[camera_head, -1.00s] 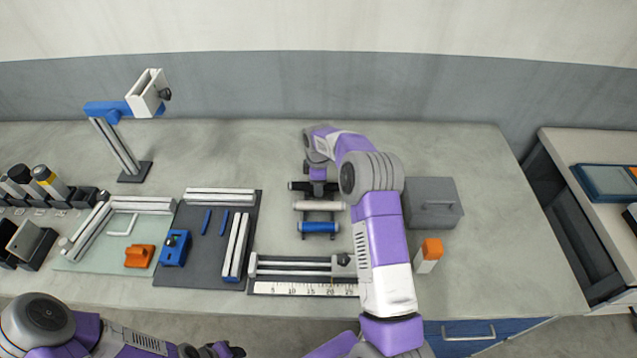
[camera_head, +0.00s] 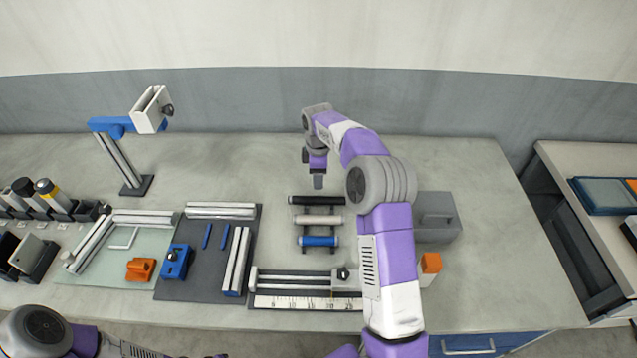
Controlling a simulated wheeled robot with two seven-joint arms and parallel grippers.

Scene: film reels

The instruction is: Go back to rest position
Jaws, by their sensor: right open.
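My right gripper (camera_head: 318,182) points down just behind the small rack of rollers, above the bench, and is open with nothing seen in it. The rack holds a black roller (camera_head: 317,200), a white roller (camera_head: 319,220) and a blue roller (camera_head: 319,241), one in front of the other. My right arm reaches in from the bottom, right of the rack. Of my left arm, only links show at the bottom left; its gripper is out of view.
A grey box (camera_head: 437,214) and an orange-topped white block (camera_head: 429,268) stand close to the right arm. A ruler fixture (camera_head: 300,302) lies in front of the rack. A blue-armed stand (camera_head: 122,160) is at the back left. The bench behind the rack is clear.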

